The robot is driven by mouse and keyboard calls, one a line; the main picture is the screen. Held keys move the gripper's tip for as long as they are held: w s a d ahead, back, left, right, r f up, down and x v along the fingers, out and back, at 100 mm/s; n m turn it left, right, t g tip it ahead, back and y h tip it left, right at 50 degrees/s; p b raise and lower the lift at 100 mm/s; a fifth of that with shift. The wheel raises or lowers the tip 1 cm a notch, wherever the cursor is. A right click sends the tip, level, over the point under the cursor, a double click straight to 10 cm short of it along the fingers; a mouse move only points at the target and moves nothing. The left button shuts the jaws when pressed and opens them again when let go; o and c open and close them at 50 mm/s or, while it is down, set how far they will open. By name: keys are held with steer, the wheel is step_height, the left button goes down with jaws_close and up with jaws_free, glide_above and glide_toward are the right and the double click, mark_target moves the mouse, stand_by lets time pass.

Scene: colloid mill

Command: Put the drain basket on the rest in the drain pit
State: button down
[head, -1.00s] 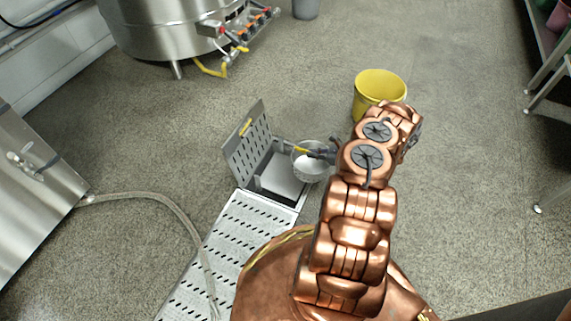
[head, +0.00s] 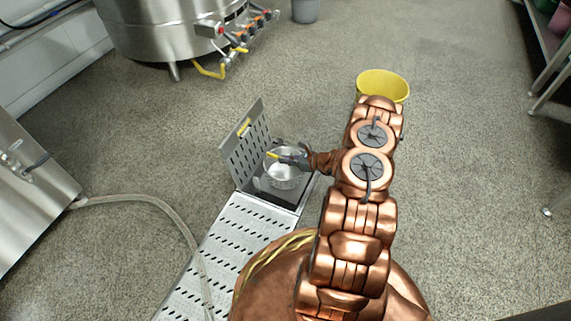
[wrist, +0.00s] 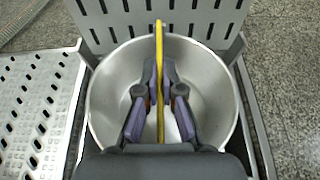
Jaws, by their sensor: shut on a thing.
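The drain basket (head: 284,174) is a round, light metal bowl with a yellow handle (wrist: 159,80). My gripper (wrist: 160,85) is shut on the yellow handle, one finger on each side, above the bowl's middle. In the head view my gripper (head: 291,160) reaches in from the right. The basket appears over the opening of the drain pit (head: 291,203). I cannot tell whether it hangs above the pit or touches anything in it. The rest is hidden under the basket.
A slotted hinged cover (head: 243,142) stands up behind the pit. A slotted drain grate (head: 233,245) runs from the pit toward the front. A hose (head: 160,207) crosses the floor to the left. A yellow bucket (head: 384,85) stands beyond my arm.

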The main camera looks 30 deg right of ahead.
steer(key=shift+f, duration=0.55)
steer(key=shift+f, duration=0.15)
steer(key=c, duration=1.3)
jaws_free()
